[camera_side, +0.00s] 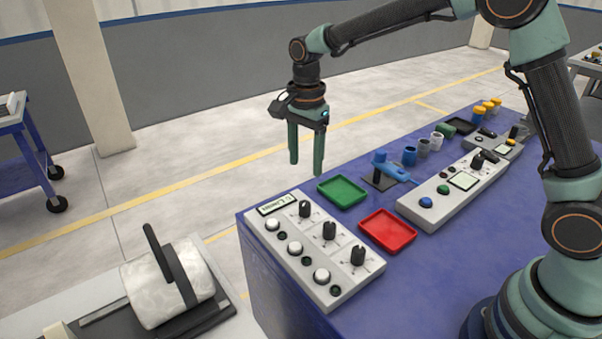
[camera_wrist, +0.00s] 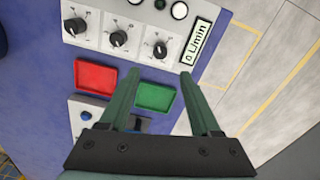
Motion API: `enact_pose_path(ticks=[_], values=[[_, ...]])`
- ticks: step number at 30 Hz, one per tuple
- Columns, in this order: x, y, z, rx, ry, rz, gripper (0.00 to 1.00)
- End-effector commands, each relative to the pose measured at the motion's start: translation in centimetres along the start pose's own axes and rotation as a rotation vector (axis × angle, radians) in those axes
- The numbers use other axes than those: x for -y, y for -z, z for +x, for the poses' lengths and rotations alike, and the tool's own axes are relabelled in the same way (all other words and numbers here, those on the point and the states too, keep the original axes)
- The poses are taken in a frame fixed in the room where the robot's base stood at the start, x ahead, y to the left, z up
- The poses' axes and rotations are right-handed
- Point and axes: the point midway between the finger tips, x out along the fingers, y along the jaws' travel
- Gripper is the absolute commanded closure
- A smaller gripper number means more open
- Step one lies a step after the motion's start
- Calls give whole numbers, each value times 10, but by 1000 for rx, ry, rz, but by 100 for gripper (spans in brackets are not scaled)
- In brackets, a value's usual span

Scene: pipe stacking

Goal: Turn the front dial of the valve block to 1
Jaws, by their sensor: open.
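The valve block is a light grey panel (camera_side: 268,211) at the front left of the blue table. It carries three black dials: one beside the display (camera_side: 304,208), a middle one (camera_side: 329,230) and one at the far end (camera_side: 357,254). They show in the wrist view too (camera_wrist: 160,50), (camera_wrist: 118,38), (camera_wrist: 75,27). The dial marks are too small to read. The display (camera_wrist: 195,42) seems to read 0 L/min. My gripper (camera_side: 306,169) is open and empty, pointing down above the block's display end, touching nothing. In the wrist view, its fingers (camera_wrist: 160,75) frame the green tray.
A green tray (camera_side: 342,192) and a red tray (camera_side: 388,230) lie beside the block. White buttons (camera_side: 295,248) line the block's outer side. A second control box (camera_side: 437,208), a blue-handled tool (camera_side: 392,170) and several cups (camera_side: 423,147) stand farther right. Air above the block is clear.

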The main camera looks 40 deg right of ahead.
Motion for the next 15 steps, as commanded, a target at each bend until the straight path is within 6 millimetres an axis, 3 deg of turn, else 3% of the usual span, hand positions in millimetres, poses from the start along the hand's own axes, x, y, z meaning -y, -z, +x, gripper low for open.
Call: enact_pose_path(ticks=[7, 15], values=[[0, -1, 23, 0, -8, 14, 36], [-1, -1, 75, 0, -10, 13, 36]])
